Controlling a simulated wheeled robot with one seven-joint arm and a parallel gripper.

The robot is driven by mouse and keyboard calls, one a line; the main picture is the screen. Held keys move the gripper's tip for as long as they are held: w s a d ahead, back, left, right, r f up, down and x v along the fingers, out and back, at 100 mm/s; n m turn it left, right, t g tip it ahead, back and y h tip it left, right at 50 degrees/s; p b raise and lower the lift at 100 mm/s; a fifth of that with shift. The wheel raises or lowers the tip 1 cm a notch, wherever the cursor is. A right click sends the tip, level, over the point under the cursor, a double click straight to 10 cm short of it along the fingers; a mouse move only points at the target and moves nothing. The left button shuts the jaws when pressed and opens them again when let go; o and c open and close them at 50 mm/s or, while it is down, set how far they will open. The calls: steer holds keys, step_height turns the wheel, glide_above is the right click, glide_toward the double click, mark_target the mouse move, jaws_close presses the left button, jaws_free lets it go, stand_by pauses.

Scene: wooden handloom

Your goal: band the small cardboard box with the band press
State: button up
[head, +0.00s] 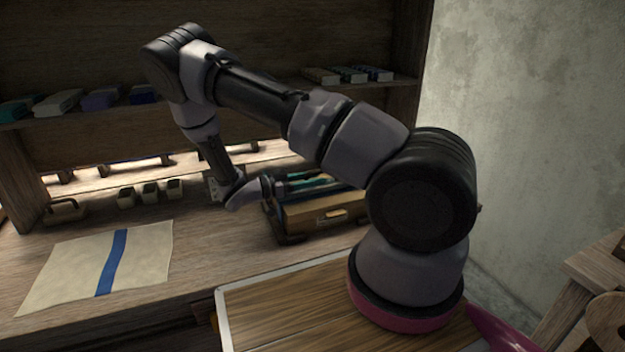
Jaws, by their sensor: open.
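A tan box-like body (315,208) with a small yellowish patch on its front stands on the bench, right of centre in the head view. It looks like the small cardboard box, but I cannot tell for sure. It sits in or against a dark frame with teal parts (308,183), which may be the band press; my arm covers its right side. My gripper (250,190) is open, just left of the frame's upper left end. I cannot tell whether it touches the frame, and I see nothing held in it.
A cream cloth with a blue stripe (70,270) lies flat at left. Several small dark blocks (150,193) and a handled block (64,211) stand behind it. A shelf (240,98) with books crosses above. Bare bench (215,235) shows between cloth and frame.

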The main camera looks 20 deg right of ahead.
steer(key=a, duration=1)
steer(key=shift+a, duration=0.4)
steer(key=a, duration=1.2)
steer(key=shift+a, duration=0.25)
stand_by(0.4)
